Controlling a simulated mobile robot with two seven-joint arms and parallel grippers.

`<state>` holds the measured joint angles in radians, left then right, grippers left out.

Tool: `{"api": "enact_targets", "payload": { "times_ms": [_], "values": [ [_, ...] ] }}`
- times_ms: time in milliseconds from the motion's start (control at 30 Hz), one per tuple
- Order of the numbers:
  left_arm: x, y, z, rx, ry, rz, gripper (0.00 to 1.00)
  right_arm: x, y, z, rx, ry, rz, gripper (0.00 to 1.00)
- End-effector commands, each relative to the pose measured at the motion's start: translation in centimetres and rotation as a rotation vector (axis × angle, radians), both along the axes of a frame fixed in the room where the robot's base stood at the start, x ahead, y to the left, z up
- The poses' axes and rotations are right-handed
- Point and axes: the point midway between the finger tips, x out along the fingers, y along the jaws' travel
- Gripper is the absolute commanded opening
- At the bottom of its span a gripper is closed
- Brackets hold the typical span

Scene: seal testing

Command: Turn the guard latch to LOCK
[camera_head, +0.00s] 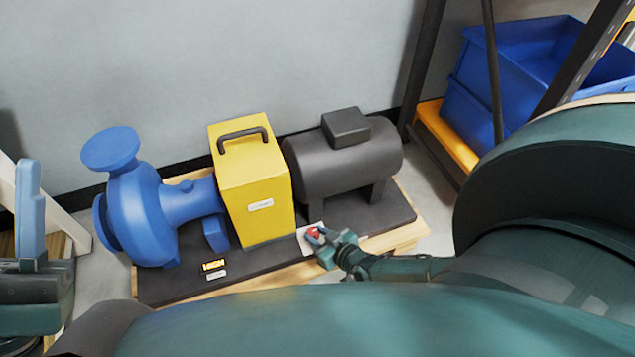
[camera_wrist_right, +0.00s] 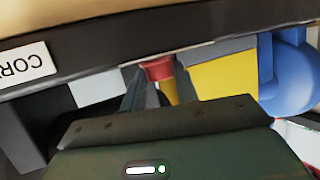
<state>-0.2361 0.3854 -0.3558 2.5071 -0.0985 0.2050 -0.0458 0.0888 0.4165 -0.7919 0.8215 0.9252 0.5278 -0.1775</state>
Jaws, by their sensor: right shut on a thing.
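The guard latch shows as a small red knob (camera_head: 313,234) on a light plate at the front of the pump base, by the foot of the yellow guard (camera_head: 253,185). My right gripper (camera_head: 320,240) is shut on the red knob. In the right wrist view the red knob (camera_wrist_right: 158,70) sits at the fingertips (camera_wrist_right: 150,88), with a yellow part beside it. The fingers hide part of the latch, and I cannot read its position. My left gripper (camera_head: 35,270) shows partly at the left edge, away from the pump; its jaw opening is unclear.
A blue pump (camera_head: 145,210) stands left of the guard and a dark motor (camera_head: 345,165) right of it, on a dark base. An orange-lettered display (camera_head: 214,266) sits at the front. Blue bins (camera_head: 475,105) stand on a rack at the right. My right arm covers the foreground.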

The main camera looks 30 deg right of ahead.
Motion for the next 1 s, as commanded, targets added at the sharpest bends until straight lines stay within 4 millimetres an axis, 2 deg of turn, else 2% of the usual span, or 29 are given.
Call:
{"api": "enact_targets", "payload": {
  "times_ms": [33, 233, 567, 1000],
  "values": [
    [-0.01, 0.0, 0.01, 0.0, 0.0, 0.0, 0.4, -0.01, 0.01, -0.01, 0.0, 0.0, 0.0, 0.22],
    [-0.01, 0.0, -0.01, 0.0, 0.0, 0.0, 0.4, -0.03, 0.02, -0.01, 0.0, 0.0, 0.0, 0.07],
    [0.0, -0.01, -0.03, 0.0, 0.001, 0.0, 0.4, 0.05, -0.23, 0.03, -0.005, -0.001, 0.067, 0.07],
    [0.02, -0.02, -0.06, 0.0, 0.003, 0.0, 0.4, 0.3, -0.76, 0.0, -0.004, 0.0, 0.355, 0.07]
  ]
}}
